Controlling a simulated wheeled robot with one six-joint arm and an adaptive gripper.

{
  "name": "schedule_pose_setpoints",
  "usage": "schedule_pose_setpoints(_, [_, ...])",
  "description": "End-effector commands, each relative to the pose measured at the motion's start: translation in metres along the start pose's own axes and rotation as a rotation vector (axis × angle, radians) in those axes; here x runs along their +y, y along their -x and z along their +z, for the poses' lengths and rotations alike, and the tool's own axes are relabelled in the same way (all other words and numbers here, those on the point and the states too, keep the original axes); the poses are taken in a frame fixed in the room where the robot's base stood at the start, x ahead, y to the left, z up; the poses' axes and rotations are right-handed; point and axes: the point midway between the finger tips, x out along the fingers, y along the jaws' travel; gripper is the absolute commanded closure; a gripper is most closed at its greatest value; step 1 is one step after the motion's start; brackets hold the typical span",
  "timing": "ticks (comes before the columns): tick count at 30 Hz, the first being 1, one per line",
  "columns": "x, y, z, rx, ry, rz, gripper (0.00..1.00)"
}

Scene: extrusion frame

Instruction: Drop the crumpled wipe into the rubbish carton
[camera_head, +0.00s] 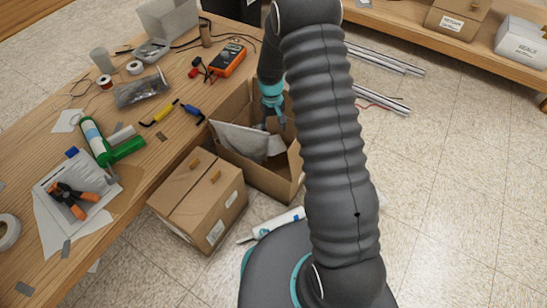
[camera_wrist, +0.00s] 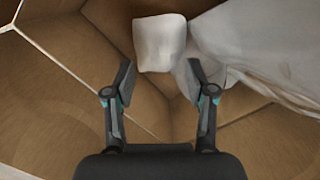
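The open rubbish carton (camera_head: 273,181) stands on the floor beside the workbench. My gripper (camera_head: 275,113) is over its opening, pointing down, and its fingertips are partly hard to make out there. In the wrist view my gripper (camera_wrist: 160,82) is open, with a clear gap between its fingers. A small crumpled white piece, seemingly the wipe (camera_wrist: 160,43), shows just beyond the fingertips, inside the carton walls (camera_wrist: 60,85). It is not gripped; I cannot tell whether it rests or is falling. I cannot pick it out in the head view.
A grey-white sheet or bag (camera_head: 240,141) lies in the carton and also shows in the wrist view (camera_wrist: 270,45). A closed carton (camera_head: 200,197) stands beside it. A white tube (camera_head: 278,223) lies on the floor.

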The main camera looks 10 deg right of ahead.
Motion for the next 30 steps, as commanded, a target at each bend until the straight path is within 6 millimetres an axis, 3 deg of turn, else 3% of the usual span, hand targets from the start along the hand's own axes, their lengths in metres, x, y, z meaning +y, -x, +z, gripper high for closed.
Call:
schedule_pose_setpoints(10, [0.000, 0.001, 0.000, 0.001, 0.000, 0.000, 0.32])
schedule_pose_setpoints(14, [0.000, 0.012, -0.001, 0.004, 0.000, 0.000, 0.32])
schedule_pose_setpoints(30, [0.000, 0.105, -0.001, 0.002, 0.000, 0.000, 0.32])
